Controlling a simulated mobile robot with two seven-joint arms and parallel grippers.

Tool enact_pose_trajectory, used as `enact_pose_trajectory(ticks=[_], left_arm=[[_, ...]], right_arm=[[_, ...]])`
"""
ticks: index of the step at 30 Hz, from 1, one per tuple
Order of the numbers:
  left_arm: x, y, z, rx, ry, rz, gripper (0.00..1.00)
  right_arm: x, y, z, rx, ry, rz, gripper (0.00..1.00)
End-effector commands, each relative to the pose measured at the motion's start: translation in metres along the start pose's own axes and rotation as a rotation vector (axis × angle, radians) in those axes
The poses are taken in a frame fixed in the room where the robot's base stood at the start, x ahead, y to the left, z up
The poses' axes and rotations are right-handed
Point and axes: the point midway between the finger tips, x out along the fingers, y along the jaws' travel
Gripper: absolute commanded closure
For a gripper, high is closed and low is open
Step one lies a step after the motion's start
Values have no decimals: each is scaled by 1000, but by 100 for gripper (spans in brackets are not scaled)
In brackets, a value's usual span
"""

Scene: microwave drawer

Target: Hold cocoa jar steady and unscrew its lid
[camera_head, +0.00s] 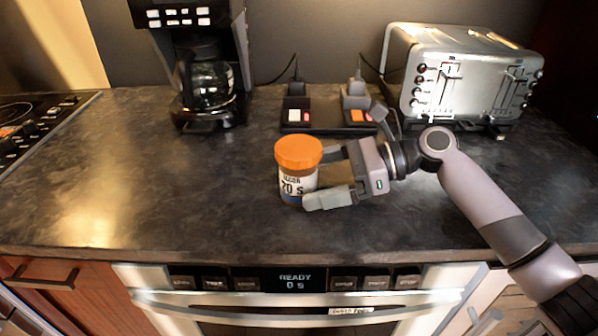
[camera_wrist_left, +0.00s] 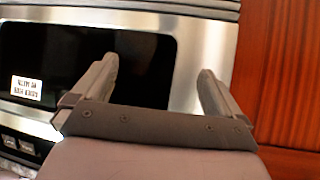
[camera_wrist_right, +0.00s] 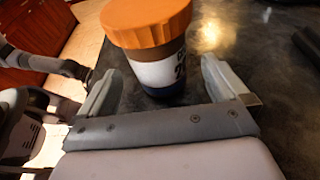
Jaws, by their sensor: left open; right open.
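The cocoa jar (camera_head: 297,183) stands upright on the dark counter, with an orange lid (camera_head: 298,152) on top and a white label. My right gripper (camera_head: 322,178) is open beside the jar's right side, with its fingers reaching toward it. In the right wrist view the jar (camera_wrist_right: 163,72) and its lid (camera_wrist_right: 146,20) are just ahead of the open fingers (camera_wrist_right: 155,90); I cannot tell whether they touch it. My left gripper (camera_wrist_left: 155,85) is open and empty in the left wrist view, in front of the microwave drawer front. It is not seen in the head view.
A coffee maker (camera_head: 205,85) stands at the back left and a toaster (camera_head: 455,80) at the back right. A stovetop (camera_head: 30,115) is at far left. The counter (camera_head: 170,190) left of the jar is clear.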

Motion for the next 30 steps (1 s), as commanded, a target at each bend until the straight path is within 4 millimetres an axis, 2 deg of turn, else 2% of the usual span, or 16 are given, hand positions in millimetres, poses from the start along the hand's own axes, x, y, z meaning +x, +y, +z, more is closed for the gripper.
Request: enact_pose_trajectory(ticks=[1, 4, 9, 18, 19, 23, 24, 26, 27, 29, 30], left_arm=[[-6, 0, -11, 4, 10, -1, 0], [-8, 0, -16, 7, 24, -2, 0], [-9, -2, -13, 9, 14, -6, 0], [-8, -4, -10, 10, 8, -11, 0], [-8, -4, -10, 10, 8, -11, 0], [-8, -4, -10, 10, 8, -11, 0], [-8, -4, -10, 10, 8, -11, 0], [-8, -4, -10, 10, 8, -11, 0], [-8, -4, -10, 9, 9, -10, 0], [-8, -4, -10, 9, 9, -10, 0], [-8, -4, -10, 9, 9, -10, 0]], right_arm=[[5, 0, 7, 1, -2, 1, 0], [14, 0, 5, 0, -3, 0, 0], [23, 0, 4, -2, -1, -1, 0], [25, 0, 2, -2, -1, -1, 0], [24, 0, 2, -2, -1, -1, 6], [24, 0, 2, -2, -1, -1, 49], [24, 0, 2, -2, -1, -1, 52], [24, 0, 2, -2, -1, -1, 52], [24, 0, 2, -2, -1, -1, 44], [24, 0, 2, -2, -1, -1, 64], [24, 0, 2, -2, -1, -1, 77]])
